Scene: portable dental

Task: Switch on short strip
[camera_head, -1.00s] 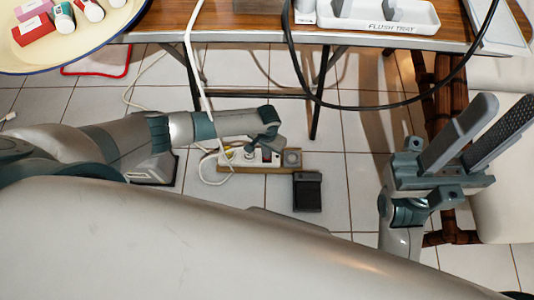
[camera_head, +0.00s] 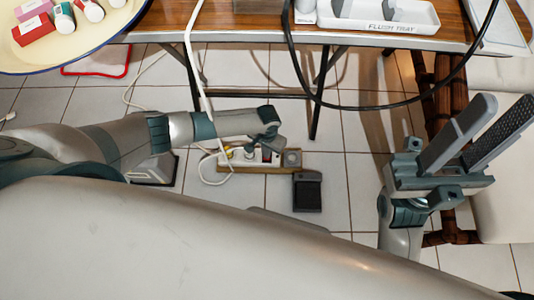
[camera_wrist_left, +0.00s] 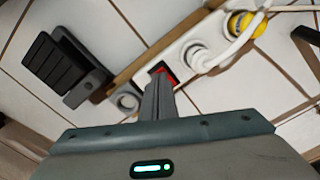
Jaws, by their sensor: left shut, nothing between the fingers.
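The short strip (camera_wrist_left: 180,62) is a white power strip on a wooden board (camera_wrist_left: 140,65) on the tiled floor. In the head view the strip (camera_head: 235,157) lies below the table, partly hidden by my left arm. A red switch (camera_wrist_left: 161,70) shows on the strip in the left wrist view. White and yellow plugs sit in its sockets. My left gripper (camera_wrist_left: 157,82) is shut and empty, its fingertips at the red switch and covering part of it; I cannot tell whether they touch. The switch position is unclear. My right gripper (camera_head: 487,130) is open and empty, at the right.
A black pedal-like box (camera_head: 307,191) lies on the floor beside the board; it also shows in the left wrist view (camera_wrist_left: 65,65). White cords (camera_head: 210,170) run to the strip. A table with a flush tray (camera_head: 395,18) stands above, with a black cable (camera_head: 340,105) hanging in front.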

